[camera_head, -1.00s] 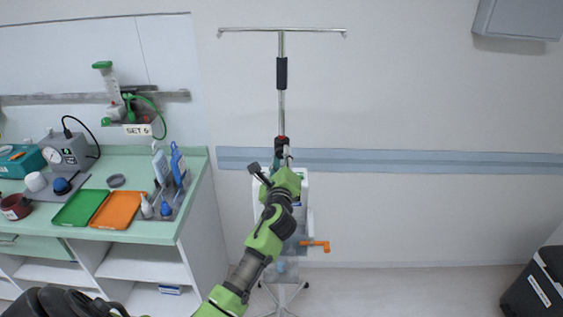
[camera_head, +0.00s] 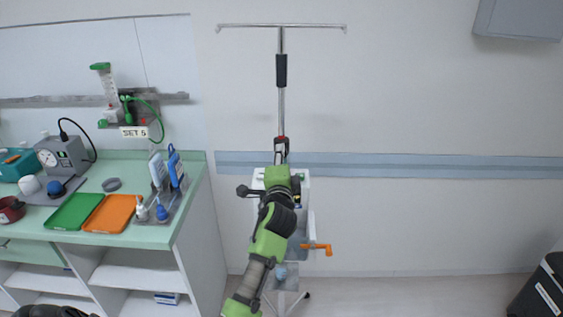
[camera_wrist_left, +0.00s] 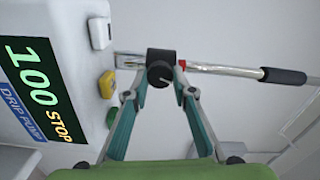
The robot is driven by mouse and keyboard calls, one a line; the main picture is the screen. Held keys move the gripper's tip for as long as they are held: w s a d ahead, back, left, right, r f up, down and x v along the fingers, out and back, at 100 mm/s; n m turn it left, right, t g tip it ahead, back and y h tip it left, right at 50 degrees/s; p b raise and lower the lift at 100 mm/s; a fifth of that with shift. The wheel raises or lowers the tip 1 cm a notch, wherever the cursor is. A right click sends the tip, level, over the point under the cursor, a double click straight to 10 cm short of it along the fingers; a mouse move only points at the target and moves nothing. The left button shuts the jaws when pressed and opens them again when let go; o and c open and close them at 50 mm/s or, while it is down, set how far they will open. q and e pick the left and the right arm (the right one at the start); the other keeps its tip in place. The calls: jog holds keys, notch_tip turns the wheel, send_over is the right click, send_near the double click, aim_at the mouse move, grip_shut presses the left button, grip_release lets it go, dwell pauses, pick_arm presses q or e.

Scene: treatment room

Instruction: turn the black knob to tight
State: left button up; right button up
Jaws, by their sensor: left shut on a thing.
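The black knob (camera_wrist_left: 160,74) sits on a black clamp around the chrome pole in the left wrist view. A pale mark shows on its face, and a small red part lies beside the clamp. My left gripper (camera_wrist_left: 160,84) has its two teal-sided fingers on either side of the knob, shut on it. In the head view my left gripper (camera_head: 280,170) is at the pole, just below the black clamp (camera_head: 281,150), and my arm hides the knob. My right gripper is not in view.
The drip pump (camera_wrist_left: 40,90), its display reading 100 STOP, is close beside my left gripper, with white and yellow buttons facing it. An orange crank (camera_head: 318,248) sticks out right of the stand. A green counter (camera_head: 140,235) with trays stands left. The right floor is mostly clear.

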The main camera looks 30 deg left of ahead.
pick_arm(q)
jog(key=shift+n+b, duration=0.6)
jog(key=shift+n, duration=1.4)
jog(key=o, duration=1.1)
jog(key=v, duration=0.7)
jog(key=shift+s+d, duration=0.15)
jog(key=shift+s, duration=0.05)
